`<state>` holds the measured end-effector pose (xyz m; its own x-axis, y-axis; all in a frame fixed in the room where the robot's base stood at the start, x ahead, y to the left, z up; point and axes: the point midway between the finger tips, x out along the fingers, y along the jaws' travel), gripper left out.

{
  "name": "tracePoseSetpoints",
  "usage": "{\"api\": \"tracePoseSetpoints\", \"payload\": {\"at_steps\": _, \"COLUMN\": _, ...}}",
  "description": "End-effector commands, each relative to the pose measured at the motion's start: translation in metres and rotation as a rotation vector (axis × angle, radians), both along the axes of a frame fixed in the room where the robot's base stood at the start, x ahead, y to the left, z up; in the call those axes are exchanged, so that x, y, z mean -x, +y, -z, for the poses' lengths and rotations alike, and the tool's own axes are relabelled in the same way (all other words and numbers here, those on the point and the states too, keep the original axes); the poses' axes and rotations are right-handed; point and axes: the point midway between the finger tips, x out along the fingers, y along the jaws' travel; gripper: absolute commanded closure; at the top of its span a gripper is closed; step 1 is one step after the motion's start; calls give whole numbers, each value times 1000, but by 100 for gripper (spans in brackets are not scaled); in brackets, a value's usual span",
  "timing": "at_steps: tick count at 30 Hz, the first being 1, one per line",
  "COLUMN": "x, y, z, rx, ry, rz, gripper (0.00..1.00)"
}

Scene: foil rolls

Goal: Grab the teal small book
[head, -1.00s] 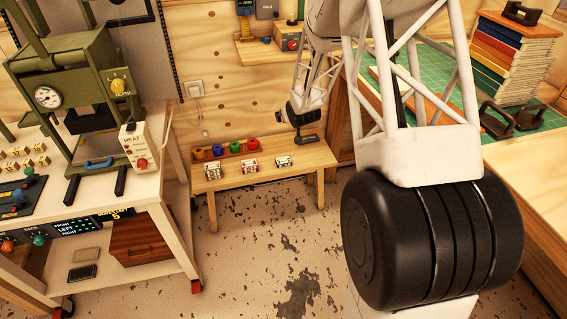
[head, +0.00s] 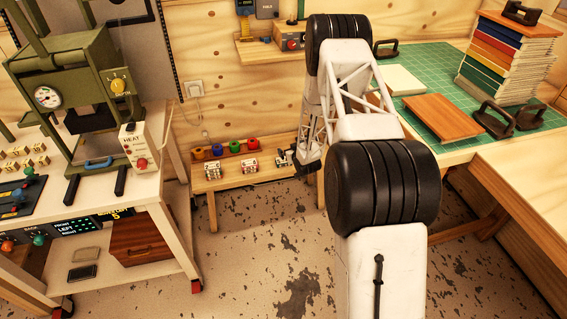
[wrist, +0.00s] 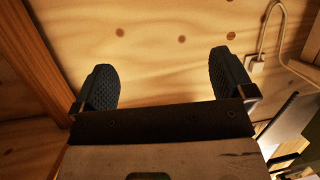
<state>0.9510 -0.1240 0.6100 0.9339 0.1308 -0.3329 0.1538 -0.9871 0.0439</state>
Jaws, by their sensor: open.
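I cannot single out a teal small book for certain. A tall stack of books (head: 506,58) with red, orange, blue, yellow and green covers stands on the green mat at the upper right; a green cover shows low in it. My gripper (wrist: 162,86) is open, its two dark ridged fingers wide apart with nothing between them, facing the wooden wall in the wrist view. In the head view, the end of my arm hangs by the right end of the low bench, well left of the stack, and the fingers are hard to make out.
A brown board (head: 442,117), a pale block (head: 401,80) and dark clamp-like handles (head: 494,119) lie on the green mat (head: 432,60). The low bench (head: 235,181) holds coloured rolls (head: 236,146) and small blocks. A green press (head: 62,75) stands left. Open floor lies between.

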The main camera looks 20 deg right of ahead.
Motion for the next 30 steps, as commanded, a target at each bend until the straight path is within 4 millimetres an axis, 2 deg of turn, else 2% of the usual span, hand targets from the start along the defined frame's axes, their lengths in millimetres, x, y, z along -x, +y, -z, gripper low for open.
{"api": "tracePoseSetpoints", "payload": {"at_steps": 1, "x": 1, "y": -1, "z": 17, "rx": -7, "ry": -11, "rz": -4, "gripper": 0}}
{"api": "tracePoseSetpoints", "payload": {"at_steps": 6, "x": 6, "y": -3, "z": 63, "rx": -31, "ry": -59, "rz": -22, "gripper": 0}}
{"api": "tracePoseSetpoints", "payload": {"at_steps": 13, "x": 14, "y": -3, "z": 108, "rx": -58, "ry": -110, "rz": -38, "gripper": 0}}
{"api": "tracePoseSetpoints", "payload": {"at_steps": 19, "x": 18, "y": -4, "z": 122, "rx": -67, "ry": -128, "rz": -44, "gripper": 0}}
{"api": "tracePoseSetpoints", "payload": {"at_steps": 30, "x": 18, "y": -3, "z": 123, "rx": -67, "ry": -130, "rz": -45, "gripper": 0}}
